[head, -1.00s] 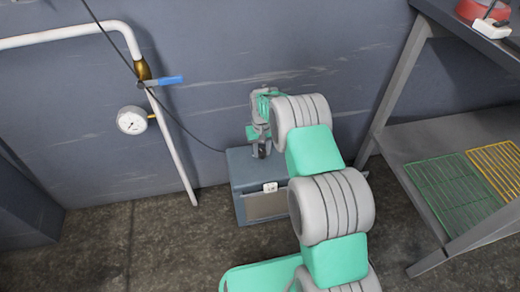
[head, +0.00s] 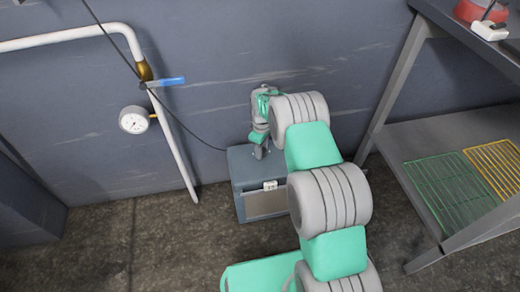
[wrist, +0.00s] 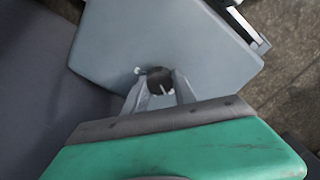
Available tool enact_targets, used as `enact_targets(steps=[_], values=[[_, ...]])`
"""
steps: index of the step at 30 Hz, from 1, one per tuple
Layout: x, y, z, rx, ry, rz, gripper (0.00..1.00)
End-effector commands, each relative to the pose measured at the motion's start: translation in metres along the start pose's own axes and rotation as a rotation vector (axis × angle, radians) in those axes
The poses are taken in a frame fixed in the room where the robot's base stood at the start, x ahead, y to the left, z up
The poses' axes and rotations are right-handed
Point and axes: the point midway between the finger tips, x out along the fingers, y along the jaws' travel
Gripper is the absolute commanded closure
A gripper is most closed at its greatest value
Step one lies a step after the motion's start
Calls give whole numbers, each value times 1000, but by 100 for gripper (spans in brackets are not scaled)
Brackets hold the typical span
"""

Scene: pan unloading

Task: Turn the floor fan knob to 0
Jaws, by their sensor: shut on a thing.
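The floor fan is a blue-grey box (head: 243,172) standing on the floor against the wall in the head view. My gripper (head: 260,153) points down onto its top, with my arm reaching in from the front. In the wrist view the fan's grey top (wrist: 145,40) fills the upper middle. A small dark round knob (wrist: 158,76) shows there, between the two fingertips of my gripper (wrist: 160,92). The fingers are shut on the knob. Small light marks lie beside it, too small to read. The knob is hidden in the head view.
A white pipe with a blue-handled valve (head: 165,81) and a gauge (head: 134,120) is on the wall at left. A black cable (head: 195,137) runs down to the fan. A metal shelf (head: 400,142) with wire racks stands at right. Bare floor (head: 160,240) lies at left front.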

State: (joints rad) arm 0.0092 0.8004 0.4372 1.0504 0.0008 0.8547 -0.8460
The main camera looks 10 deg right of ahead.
Motion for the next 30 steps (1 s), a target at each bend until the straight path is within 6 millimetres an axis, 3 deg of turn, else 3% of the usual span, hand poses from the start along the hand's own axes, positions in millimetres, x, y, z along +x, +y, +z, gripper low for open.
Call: enact_targets(steps=[21,22,30], values=[[-3,2,-5,-81,10,8,100],[-3,2,-5,-81,10,8,66],[-2,2,-1,-75,4,3,46]])
